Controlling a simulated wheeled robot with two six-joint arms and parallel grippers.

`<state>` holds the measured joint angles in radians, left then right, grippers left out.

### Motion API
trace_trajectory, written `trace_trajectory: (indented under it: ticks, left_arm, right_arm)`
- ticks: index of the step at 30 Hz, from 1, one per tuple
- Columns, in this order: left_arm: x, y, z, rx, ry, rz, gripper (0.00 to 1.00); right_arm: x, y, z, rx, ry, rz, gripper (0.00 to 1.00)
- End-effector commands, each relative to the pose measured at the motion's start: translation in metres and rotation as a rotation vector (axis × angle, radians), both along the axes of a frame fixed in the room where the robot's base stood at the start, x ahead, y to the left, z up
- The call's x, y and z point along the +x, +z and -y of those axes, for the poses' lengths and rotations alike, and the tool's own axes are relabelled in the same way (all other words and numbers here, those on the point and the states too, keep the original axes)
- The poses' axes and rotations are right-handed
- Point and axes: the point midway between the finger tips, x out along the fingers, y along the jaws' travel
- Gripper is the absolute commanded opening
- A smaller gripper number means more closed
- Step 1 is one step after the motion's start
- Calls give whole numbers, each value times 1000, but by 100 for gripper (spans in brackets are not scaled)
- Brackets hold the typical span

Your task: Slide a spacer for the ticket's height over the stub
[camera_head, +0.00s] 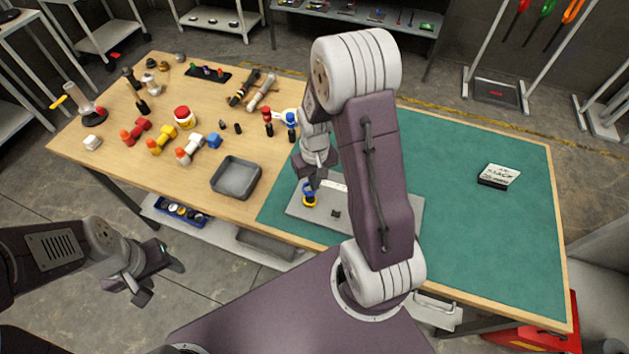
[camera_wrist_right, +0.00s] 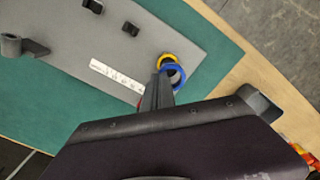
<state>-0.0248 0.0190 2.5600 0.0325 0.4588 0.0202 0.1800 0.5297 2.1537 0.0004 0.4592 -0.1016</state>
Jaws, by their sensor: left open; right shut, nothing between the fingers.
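A blue ring and a yellow ring (camera_head: 309,201) are together at the left end of a grey plate (camera_head: 375,222), blue above yellow in the head view. In the right wrist view the blue ring (camera_wrist_right: 178,84) and yellow ring (camera_wrist_right: 165,56) overlap. I cannot tell whether they surround a stub. My right gripper (camera_head: 314,184) is shut and empty, its fingertips close to the rings; touching is unclear. My left gripper (camera_head: 160,278) is open and empty, low in front of the table. A white card with dark markings (camera_head: 501,174), possibly the ticket, stands on the right; it is unreadable here.
Small dark fittings (camera_wrist_right: 130,28) and a white marked strip (camera_wrist_right: 116,76) are on the plate. A grey tray (camera_head: 236,178), dumbbell-shaped parts (camera_head: 161,138) and a red-lidded jar (camera_head: 184,117) are on the left. The green mat (camera_head: 470,235) is mostly clear. My right arm hides part of it.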

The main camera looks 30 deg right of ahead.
Motion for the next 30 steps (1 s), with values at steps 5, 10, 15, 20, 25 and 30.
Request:
trace_trajectory:
  ticks: [5,10,15,20,25,30]
  left_arm:
    - [0,-16,0,0,0,0,56]
    - [0,-15,0,0,0,0,56]
    - [0,-15,0,0,0,0,56]
    - [0,-12,0,0,0,0,56]
    - [0,-12,0,0,0,0,56]
    - [0,-13,0,0,0,0,56]
  right_arm:
    - [0,-16,0,0,0,0,0]
    - [0,-16,0,0,0,0,0]
    - [0,-16,0,0,0,0,0]
    - [-1,-15,0,0,0,-1,0]
    - [0,-16,0,0,0,0,0]
    - [0,-16,0,0,0,0,0]
